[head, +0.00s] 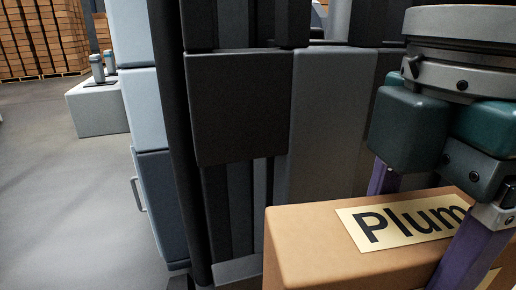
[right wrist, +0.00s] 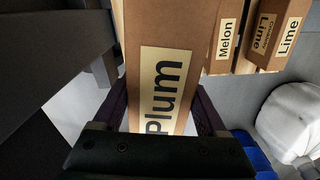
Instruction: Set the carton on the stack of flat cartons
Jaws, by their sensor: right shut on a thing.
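A brown carton (head: 320,250) with a cream label reading "Plum" is at the lower right of the head view, cut off by the frame edge. It also fills the middle of the right wrist view (right wrist: 193,60). My right gripper (head: 425,217) is above it, with one purple finger on each side of the carton, shut on it. Both fingers also show along the carton's sides in the right wrist view (right wrist: 163,108). What lies under the carton is hidden. I cannot make out a stack of flat cartons. My left gripper is not in view.
In the right wrist view, cartons labelled "Melon" (right wrist: 224,60) and "Lime" (right wrist: 284,45) are to the right of the held carton. A white rounded object (right wrist: 290,112) is at the right edge. In the head view, a pale low block (head: 98,112) stands left on open grey floor.

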